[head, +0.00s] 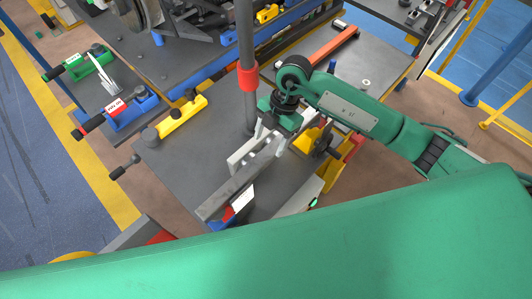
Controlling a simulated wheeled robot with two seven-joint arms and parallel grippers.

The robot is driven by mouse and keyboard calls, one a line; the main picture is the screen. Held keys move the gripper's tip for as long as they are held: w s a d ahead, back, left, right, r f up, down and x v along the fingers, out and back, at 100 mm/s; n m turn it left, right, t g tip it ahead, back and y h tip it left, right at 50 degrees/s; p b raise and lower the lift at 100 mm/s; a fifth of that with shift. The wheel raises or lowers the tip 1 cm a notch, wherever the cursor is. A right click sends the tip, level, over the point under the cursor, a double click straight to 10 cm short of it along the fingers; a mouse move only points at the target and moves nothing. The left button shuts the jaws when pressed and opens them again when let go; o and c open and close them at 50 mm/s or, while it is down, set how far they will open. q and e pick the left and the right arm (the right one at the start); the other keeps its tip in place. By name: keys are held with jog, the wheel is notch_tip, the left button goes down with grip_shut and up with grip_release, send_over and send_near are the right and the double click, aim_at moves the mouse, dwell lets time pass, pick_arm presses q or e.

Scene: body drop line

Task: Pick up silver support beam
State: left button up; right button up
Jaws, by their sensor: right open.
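The silver support beam (232,187) lies diagonally over the dark table, running from lower left up to beneath my right gripper. A white label shows beside its lower part. My right gripper (270,138) reaches in from the right on a green arm and points down over the beam's upper end. Its jaws are open, with pale fingers near the beam; I cannot tell whether they touch it. The gripper hides part of the beam's upper end. My left gripper is not in view.
A grey post with a red collar (248,77) stands close to the left of my gripper. Yellow (180,117), blue (130,110) and green (88,63) clamps sit at the left. An orange-red bar (331,46) lies behind. The dark tabletop (185,160) is bare left of the beam.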

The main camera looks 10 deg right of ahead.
aim_at(266, 154)
jog(key=x, duration=0.1)
jog(key=p+x, duration=0.1)
jog(key=x, duration=0.1)
jog(key=shift+s+d+f, duration=0.1)
jog(key=shift+s, duration=0.2)
jog(key=shift+f, duration=0.3)
jog(key=shift+r, duration=0.1)
grip_shut()
